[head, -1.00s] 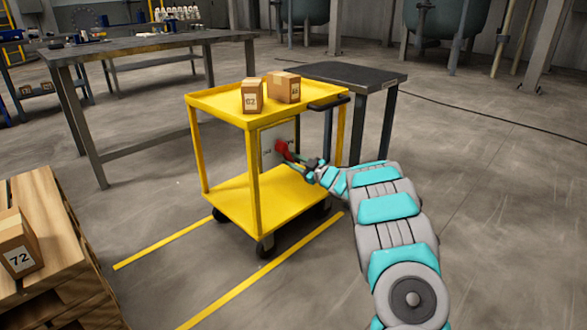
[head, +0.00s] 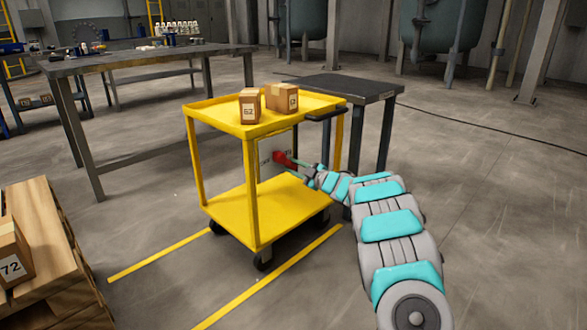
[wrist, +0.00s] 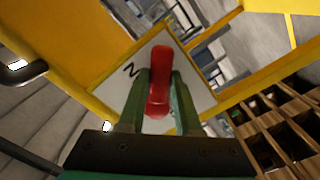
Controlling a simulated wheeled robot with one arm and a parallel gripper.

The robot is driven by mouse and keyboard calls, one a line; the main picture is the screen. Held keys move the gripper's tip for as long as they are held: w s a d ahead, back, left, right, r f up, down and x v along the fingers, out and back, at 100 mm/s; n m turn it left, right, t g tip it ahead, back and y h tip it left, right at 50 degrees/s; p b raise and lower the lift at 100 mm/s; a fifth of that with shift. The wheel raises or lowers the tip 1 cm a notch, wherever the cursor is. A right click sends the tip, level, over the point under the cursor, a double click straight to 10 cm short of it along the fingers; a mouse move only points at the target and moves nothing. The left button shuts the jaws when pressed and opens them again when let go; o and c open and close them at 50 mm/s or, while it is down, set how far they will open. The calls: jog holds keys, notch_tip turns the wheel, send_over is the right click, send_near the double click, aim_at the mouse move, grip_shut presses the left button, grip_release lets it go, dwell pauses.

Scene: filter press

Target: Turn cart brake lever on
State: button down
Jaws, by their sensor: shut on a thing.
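The yellow cart (head: 250,205) stands on the floor with a pale plate (head: 266,150) on its side below the top tray. The red brake lever (head: 283,158) is on this plate. In the wrist view the lever (wrist: 158,85) stands between the two green fingers of my gripper (wrist: 158,95), which is shut on it. A dark letter shows on the white plate (wrist: 200,75) to the left of the lever; the rest of the marking there is hidden or cut off. My gripper (head: 300,165) reaches the cart from the right in the head view.
Two cardboard boxes (head: 282,98) sit on the cart's top tray. A dark side table (head: 345,88) stands close behind the cart at right. A wooden pallet stack (head: 45,250) with a box is at left. Open floor lies at right.

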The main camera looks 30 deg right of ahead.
jog(key=c, duration=0.6)
grip_release()
jog(key=v, duration=0.8)
jog(key=shift+p, duration=0.35)
jog(key=shift+r, duration=0.1)
